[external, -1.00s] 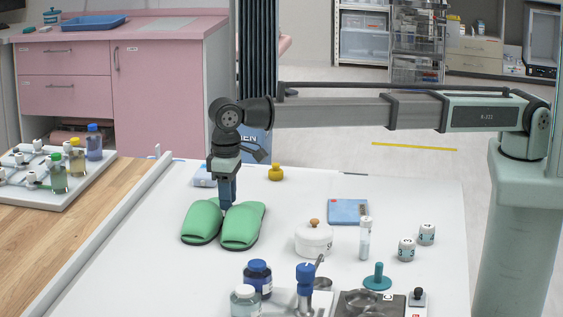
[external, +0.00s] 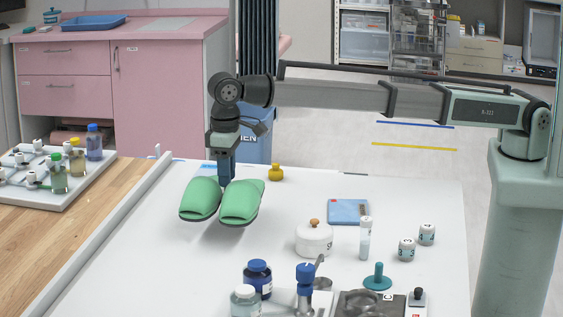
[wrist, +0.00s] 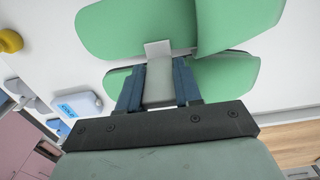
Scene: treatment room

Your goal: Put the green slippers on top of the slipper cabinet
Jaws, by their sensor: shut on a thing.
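The pair of green slippers (external: 241,200) hangs a little above the white table in the external view, side by side with toes toward the camera. My gripper (external: 226,182) is shut on the slippers at their rear inner side, pointing down. In the wrist view the green slippers (wrist: 140,28) fill the upper middle, and my gripper's blue fingers (wrist: 160,82) close around a grey and white piece between them. The exact grip contact is partly hidden. I cannot pick out a slipper cabinet with certainty.
A yellow weight-like object (external: 276,172) stands behind. A raised edge (external: 110,228) runs along the left.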

